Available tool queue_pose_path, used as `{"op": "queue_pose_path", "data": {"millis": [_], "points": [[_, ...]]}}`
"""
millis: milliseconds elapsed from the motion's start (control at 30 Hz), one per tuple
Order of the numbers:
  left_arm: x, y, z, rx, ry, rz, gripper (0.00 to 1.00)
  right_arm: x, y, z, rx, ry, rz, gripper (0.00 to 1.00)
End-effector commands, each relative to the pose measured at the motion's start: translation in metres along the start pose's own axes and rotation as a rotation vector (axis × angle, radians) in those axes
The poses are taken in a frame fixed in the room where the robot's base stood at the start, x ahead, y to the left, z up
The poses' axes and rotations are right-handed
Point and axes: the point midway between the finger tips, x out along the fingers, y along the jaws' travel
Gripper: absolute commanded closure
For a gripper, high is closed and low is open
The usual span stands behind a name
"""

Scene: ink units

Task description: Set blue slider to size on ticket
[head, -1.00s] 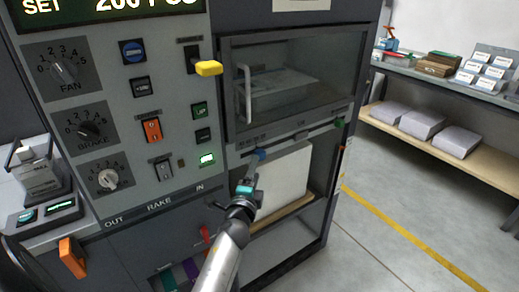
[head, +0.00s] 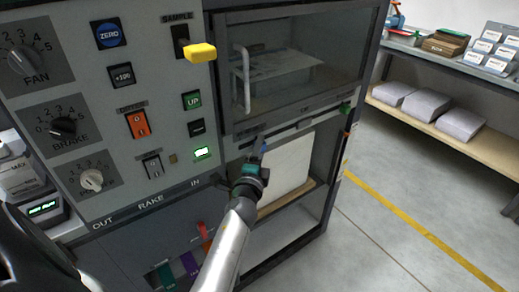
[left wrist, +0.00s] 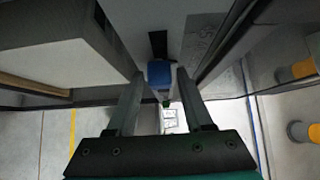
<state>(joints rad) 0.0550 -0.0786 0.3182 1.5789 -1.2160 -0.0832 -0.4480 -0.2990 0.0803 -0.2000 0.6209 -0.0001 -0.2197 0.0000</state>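The blue slider (left wrist: 160,73) is a small blue block on a pale rail with a dark slot, in the middle of the left wrist view. In the head view it is a small blue spot (head: 264,148), partly hidden, under the machine's window. My left gripper (left wrist: 160,76) is open. Its two fingers lie on either side of the blue slider with a gap on each side; I cannot tell how deep they reach. In the head view my left gripper (head: 259,158) is at the slider's rail. I cannot make out a ticket to read. My right gripper is not in view.
A green knob (head: 345,109) sits at the rail's right end. A yellow lever (head: 200,52) juts from the control panel (head: 110,140). A window handle (head: 243,80) stands above my gripper. A white block (head: 288,165) fills the bay below. The floor at right is clear.

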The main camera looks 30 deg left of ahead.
Motion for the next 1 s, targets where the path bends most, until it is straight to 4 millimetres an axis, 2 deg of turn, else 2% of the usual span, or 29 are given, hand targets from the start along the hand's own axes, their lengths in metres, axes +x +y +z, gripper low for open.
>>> {"op": "queue_pose_path", "data": {"millis": [67, 433, 1000], "points": [[0.0001, -0.0001, 0.0001, 0.000, 0.000, 0.000, 0.59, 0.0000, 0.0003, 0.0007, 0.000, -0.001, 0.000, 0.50], [0.0002, -0.0001, 0.0002, 0.000, 0.000, 0.000, 1.00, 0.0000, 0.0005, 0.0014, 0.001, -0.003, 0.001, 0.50], [0.0004, -0.0005, 0.0004, 0.001, 0.000, -0.001, 1.00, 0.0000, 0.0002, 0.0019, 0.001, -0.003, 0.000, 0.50]]}}
